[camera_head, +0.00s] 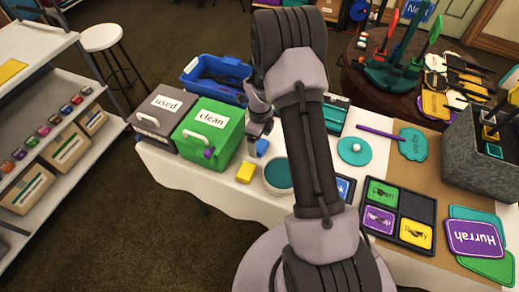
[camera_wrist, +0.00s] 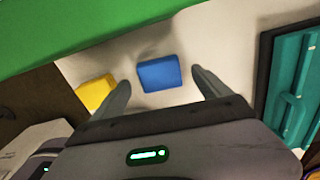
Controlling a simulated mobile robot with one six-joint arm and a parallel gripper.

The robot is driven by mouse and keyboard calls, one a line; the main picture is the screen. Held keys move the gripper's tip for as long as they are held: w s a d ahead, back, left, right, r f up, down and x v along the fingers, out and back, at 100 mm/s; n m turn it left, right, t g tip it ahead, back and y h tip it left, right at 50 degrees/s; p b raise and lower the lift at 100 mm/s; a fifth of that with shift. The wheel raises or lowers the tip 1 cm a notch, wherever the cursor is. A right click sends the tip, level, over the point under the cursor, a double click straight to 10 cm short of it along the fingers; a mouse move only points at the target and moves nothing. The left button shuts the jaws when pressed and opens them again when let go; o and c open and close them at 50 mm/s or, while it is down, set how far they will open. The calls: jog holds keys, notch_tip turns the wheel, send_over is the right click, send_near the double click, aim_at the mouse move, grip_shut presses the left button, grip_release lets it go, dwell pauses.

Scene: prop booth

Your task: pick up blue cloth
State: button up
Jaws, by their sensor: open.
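The blue cloth (camera_head: 262,147) lies on the white-covered table, between the green box marked "clean" and a round bowl. It looks like a small folded blue pad, and it also shows in the wrist view (camera_wrist: 158,73). My gripper (camera_head: 259,133) is above it, pointing down, open and empty. In the wrist view the cloth appears between the two spread fingers and a little beyond their tips. I see no contact, and the exact height gap cannot be told. In the head view my gripper and arm hide part of the table behind the cloth.
A yellow pad (camera_head: 246,172) lies close to the cloth. The green "clean" box (camera_head: 208,133) stands to the left, beside the grey "used" box (camera_head: 162,118). The bowl (camera_head: 277,178) is close on the right. A teal tray (camera_wrist: 298,95) borders the wrist view's right side.

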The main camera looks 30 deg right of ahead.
notch_tip(320, 180, down, 2)
jog(key=shift+f, duration=0.1)
jog(key=shift+c, duration=1.4)
jog(key=c, duration=1.2)
